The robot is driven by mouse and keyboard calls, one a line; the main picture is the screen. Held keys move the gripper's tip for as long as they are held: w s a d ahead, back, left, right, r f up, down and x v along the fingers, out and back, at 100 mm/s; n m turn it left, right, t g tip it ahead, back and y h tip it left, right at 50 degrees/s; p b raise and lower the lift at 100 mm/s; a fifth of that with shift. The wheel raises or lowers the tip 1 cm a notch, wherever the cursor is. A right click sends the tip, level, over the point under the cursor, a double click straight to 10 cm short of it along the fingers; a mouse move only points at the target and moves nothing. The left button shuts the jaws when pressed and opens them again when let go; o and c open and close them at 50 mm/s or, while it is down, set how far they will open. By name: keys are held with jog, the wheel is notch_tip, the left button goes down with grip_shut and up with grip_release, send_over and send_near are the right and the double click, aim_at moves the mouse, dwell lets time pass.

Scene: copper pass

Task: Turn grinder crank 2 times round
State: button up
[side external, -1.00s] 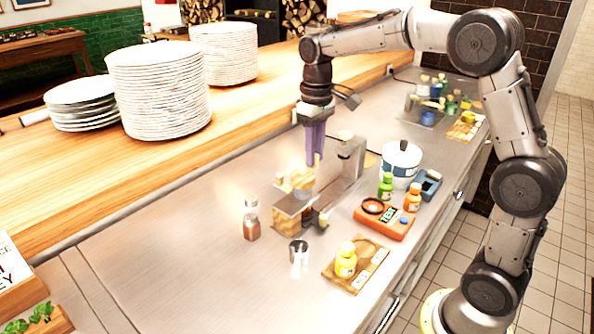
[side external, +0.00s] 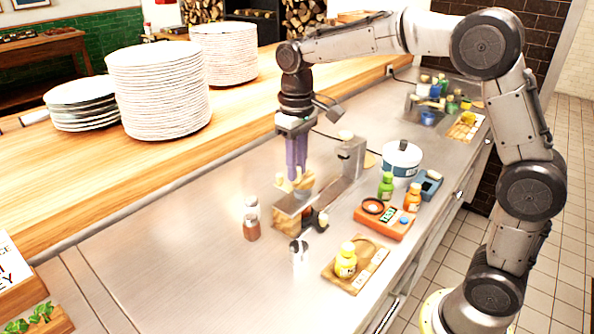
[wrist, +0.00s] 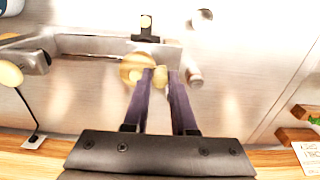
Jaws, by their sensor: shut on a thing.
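The grinder has a wooden body (side external: 288,223) and stands on the steel counter; a round tan part of it (wrist: 137,66) shows in the wrist view. My gripper (side external: 298,178) points down over the grinder with its purple fingers close together. In the wrist view the fingertips (wrist: 161,74) are shut on a small cream crank knob (wrist: 161,77), just right of the tan round part. The crank arm below the knob is mostly hidden by the fingers.
A shaker (side external: 251,223) and a metal cup (side external: 299,252) stand near the grinder. A metal bar with a post (side external: 350,158) is beside it. The counter's left part is clear.

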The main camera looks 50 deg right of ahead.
jog(key=shift+w, duration=0.35)
jog(key=o, duration=0.8)
jog(key=shift+c, duration=0.2)
jog(key=shift+r, duration=3.05)
jog(key=shift+r, duration=0.1)
